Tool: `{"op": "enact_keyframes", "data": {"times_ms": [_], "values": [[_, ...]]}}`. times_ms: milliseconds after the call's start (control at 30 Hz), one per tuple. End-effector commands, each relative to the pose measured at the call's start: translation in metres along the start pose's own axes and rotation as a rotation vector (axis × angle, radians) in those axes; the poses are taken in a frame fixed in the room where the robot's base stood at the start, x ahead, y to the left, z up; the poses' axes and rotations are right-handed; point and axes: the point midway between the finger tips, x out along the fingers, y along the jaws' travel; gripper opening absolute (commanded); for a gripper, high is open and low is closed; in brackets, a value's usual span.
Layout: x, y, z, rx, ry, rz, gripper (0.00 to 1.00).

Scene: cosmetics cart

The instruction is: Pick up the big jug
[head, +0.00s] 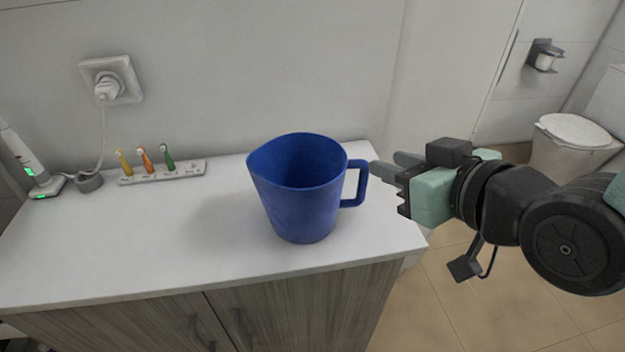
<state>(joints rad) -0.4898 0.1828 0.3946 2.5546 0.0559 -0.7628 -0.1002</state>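The big blue jug (294,207) stands upright on the white countertop, close to its right end. Its open top faces up and its handle (361,186) points right, toward my gripper. My gripper (384,162) comes in from the right, level with the upper part of the handle. Its two grey fingers show apart, one behind the other, so it looks open. The nearer fingertip is right beside the handle; I cannot tell whether it touches. The jug rests on the counter and nothing is seen between the fingers.
The white countertop (130,235) is clear left of the jug. A toothbrush rack (190,172) with small coloured brushes stands at the back. An electric toothbrush (25,160) is at the far left, by a wall socket (110,80). A toilet (575,140) is beyond, right.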

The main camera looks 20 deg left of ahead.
Motion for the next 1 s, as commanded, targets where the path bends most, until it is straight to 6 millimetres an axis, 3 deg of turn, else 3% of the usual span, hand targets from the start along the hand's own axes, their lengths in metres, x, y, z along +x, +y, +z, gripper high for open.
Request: {"op": "enact_keyframes", "data": {"times_ms": [333,667,1000], "values": [[0.058,0.0,0.0,0.001,-0.002,-0.001,0.28],[0.079,0.0,0.0,0.0,-0.001,-0.001,0.28],[0.119,0.0,0.001,0.0,-0.002,-0.002,0.28]]}}
